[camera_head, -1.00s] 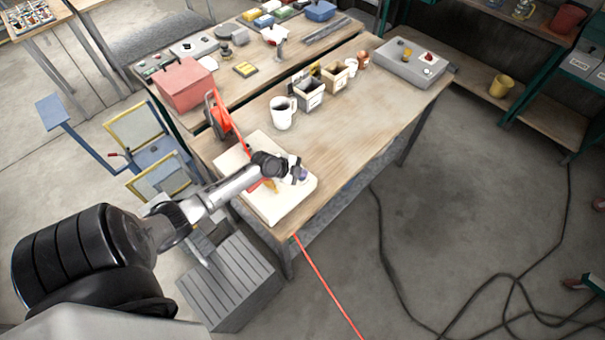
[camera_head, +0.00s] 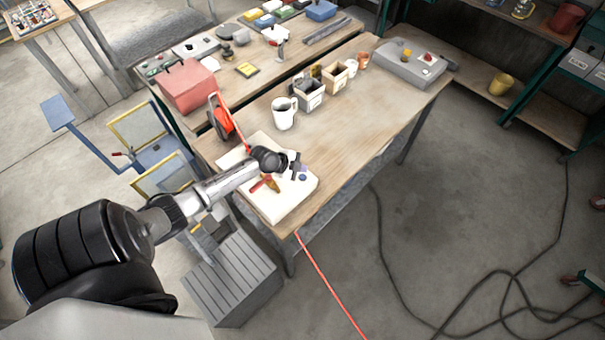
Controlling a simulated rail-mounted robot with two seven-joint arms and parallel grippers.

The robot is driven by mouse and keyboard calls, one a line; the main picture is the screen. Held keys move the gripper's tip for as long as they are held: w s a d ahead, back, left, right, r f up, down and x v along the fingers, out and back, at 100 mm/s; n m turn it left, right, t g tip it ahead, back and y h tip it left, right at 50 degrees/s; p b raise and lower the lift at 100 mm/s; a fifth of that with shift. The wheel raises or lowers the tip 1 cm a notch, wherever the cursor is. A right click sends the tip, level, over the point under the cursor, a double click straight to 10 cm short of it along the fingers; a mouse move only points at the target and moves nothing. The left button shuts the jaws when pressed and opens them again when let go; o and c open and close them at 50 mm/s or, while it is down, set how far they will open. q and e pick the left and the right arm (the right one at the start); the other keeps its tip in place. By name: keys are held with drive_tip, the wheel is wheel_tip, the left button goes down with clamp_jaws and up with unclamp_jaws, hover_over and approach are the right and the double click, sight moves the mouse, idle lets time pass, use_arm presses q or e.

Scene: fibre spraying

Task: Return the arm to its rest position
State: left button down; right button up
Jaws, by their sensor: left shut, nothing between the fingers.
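My left arm comes in from the left, and my left gripper (camera_head: 297,168) is above the cream-white board at the near end of the wooden table. The gripper is small and dark here; it is shut and empty. The white board (camera_head: 290,205) lies under it, with a red and orange-brown tool (camera_head: 270,184) and a small dark purplish round thing (camera_head: 303,177) showing at the gripper. I cannot tell exactly what these small things are. My right gripper is not in the view.
A white mug (camera_head: 284,113), a red hose reel (camera_head: 222,116) and small bins (camera_head: 309,94) stand on the wooden table (camera_head: 350,130). A red box (camera_head: 188,87) is on the table behind. A grey ribbed box (camera_head: 232,280) stands on the floor below my arm. Cables cross the floor at right.

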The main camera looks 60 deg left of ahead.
use_arm(q)
drive_tip(key=shift+r, duration=0.55)
